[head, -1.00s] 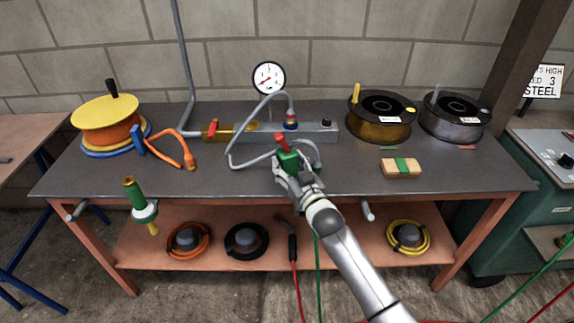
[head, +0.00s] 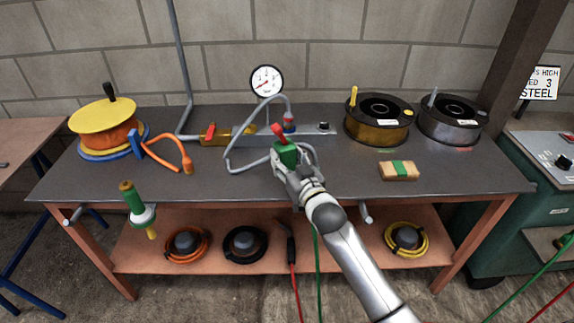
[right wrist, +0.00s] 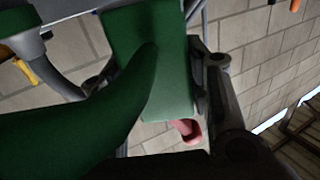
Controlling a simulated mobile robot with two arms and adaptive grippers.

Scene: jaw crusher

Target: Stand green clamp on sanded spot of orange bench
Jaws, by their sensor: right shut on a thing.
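The green clamp (head: 287,153) with a red top (head: 279,132) is held upright in my right gripper (head: 285,168), above the dark top of the orange-framed bench (head: 230,184). The gripper is shut on the clamp's green body. In the right wrist view the green clamp (right wrist: 150,65) fills the middle, with a red part (right wrist: 188,130) below. I cannot make out a sanded spot on the bench; the gripper and arm hide part of the top. My left gripper is not in view.
A grey bar with a brass part (head: 240,133), grey hose (head: 232,150) and gauge (head: 266,80) stand just behind the clamp. Wire spools (head: 378,125) and a tan block with a green band (head: 399,170) are to the right. The bench's left front top is clear.

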